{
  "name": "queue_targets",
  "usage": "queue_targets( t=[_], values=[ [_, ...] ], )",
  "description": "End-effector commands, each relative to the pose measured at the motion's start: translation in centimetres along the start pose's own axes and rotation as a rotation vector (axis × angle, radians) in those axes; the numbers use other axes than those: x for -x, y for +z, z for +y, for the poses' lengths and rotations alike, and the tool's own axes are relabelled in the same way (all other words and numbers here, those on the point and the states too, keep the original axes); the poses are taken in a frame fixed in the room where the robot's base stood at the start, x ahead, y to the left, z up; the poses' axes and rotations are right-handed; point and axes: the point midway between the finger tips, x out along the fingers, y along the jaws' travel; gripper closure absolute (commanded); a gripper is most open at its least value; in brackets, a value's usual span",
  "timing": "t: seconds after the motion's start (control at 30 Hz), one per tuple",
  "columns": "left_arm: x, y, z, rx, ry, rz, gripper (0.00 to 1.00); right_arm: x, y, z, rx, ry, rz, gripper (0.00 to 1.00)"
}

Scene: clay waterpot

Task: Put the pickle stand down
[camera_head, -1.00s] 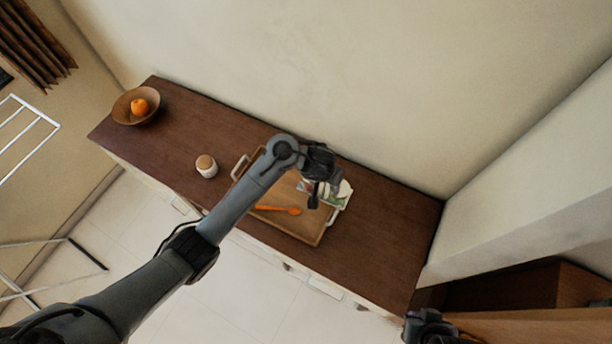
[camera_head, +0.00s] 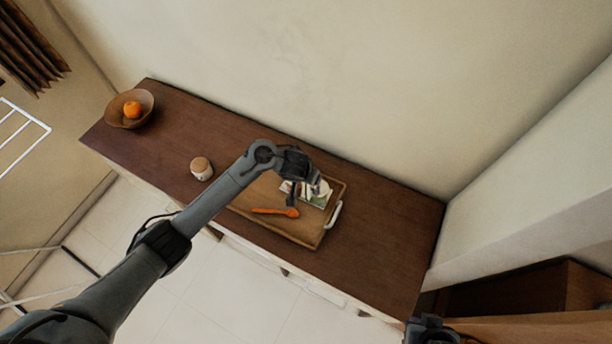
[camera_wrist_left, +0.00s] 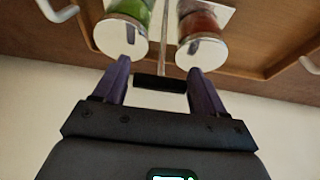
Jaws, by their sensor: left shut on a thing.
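The pickle stand (camera_head: 319,192) shows as a pale shape with some green, partly hidden by my left gripper, over the right part of the wooden tray (camera_head: 312,237). In the left wrist view, the stand (camera_wrist_left: 165,40) has a jar with green contents (camera_wrist_left: 128,18) and one with red contents (camera_wrist_left: 202,25), both with pale lids. Its thin rod and dark handle lie between the fingers of my left gripper (camera_wrist_left: 160,72), which is shut on it. I cannot tell whether the stand touches the tray. My right gripper (camera_head: 432,331) is only partly in view at the bottom edge.
An orange spoon (camera_head: 275,211) lies on the tray. A white jar with a brown lid (camera_head: 201,169) stands left of the tray. A wooden bowl (camera_head: 118,116) with an orange fruit is at the far left. The brown counter (camera_head: 385,230) is clear to the right.

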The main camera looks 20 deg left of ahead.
Motion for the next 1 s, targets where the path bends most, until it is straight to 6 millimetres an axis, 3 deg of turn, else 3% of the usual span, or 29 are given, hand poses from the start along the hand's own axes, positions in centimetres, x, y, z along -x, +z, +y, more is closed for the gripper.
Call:
queue_targets(
  t=[0.4,0.43,0.57,1.0],
  values=[
    [-0.22,0.0,0.04,-0.001,0.001,0.003,1.0,-0.08,0.01,-0.02,-0.001,-0.001,0.001,1.0],
    [-0.29,0.11,0.02,-0.001,0.0,0.0,0.26,-0.07,0.0,-0.03,-0.002,-0.001,0.0,1.0],
    [-0.26,0.09,0.03,-0.001,0.0,0.0,0.06,-0.05,-0.02,-0.07,-0.003,-0.002,0.001,1.0],
    [0.53,-0.12,0.08,0.001,0.001,0.002,0.03,0.32,-0.15,-0.13,-0.006,-0.005,0.001,1.0]
  ],
)
